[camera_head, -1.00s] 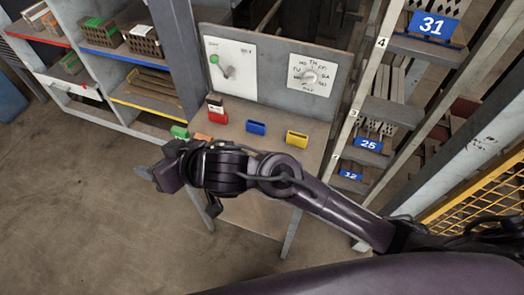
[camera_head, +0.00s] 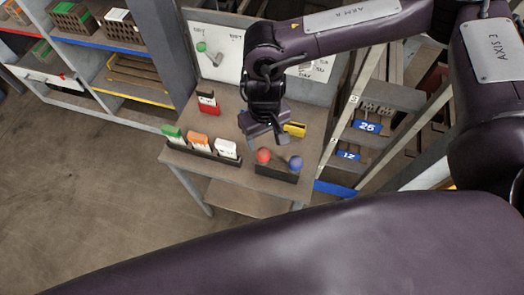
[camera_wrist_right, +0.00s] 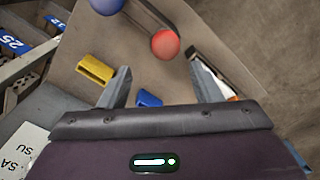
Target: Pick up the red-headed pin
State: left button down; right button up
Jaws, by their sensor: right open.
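The red-headed pin's round red head (camera_head: 263,155) shows at the left end of a dark holder (camera_head: 277,175) near the table's front edge. A blue-headed pin (camera_head: 295,162) stands at its right end. My right gripper (camera_head: 266,143) is just behind and above the red head, apart from it. In the right wrist view the red head (camera_wrist_right: 165,44) lies beyond the fingertips and roughly between their lines; the blue head (camera_wrist_right: 107,5) is at the top edge. My right gripper (camera_wrist_right: 161,86) is open and empty there. The pin's shaft is hidden. My left gripper is not in view.
On the table (camera_head: 235,184), a dark tray (camera_head: 201,151) holds green, orange and white blocks left of the pins. A red block (camera_head: 208,105) and a yellow block (camera_head: 295,129) stand behind. A blue block (camera_wrist_right: 149,98) shows between the fingers. Shelves flank the table.

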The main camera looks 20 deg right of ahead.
jog(key=f+p, duration=0.1)
jog(key=f, duration=0.1)
jog(key=s+f, duration=0.1)
jog(key=f, duration=0.1)
jog(key=f+p, duration=0.1)
jog(key=f, duration=0.1)
jog(key=shift+s+a+f+p, duration=0.15)
jog(key=shift+a+p, duration=0.15)
jog(key=shift+p, duration=0.05)
jog(key=shift+f, duration=0.45)
jog(key=c, duration=1.1)
jog(key=shift+r, duration=0.1)
notch_tip(320, 180, up, 19)
jog(key=b, duration=0.4)
jog(key=w+d+f+m+b, duration=0.2)
jog(key=w+d+f+b, duration=0.15)
jog(key=d+b, duration=0.3)
notch_tip(320, 180, up, 4)
jog(key=n+p, duration=0.2)
jog(key=p, duration=0.5)
send_over(264, 151)
jog(key=shift+a+r, duration=0.15)
jog(key=shift+r, duration=0.05)
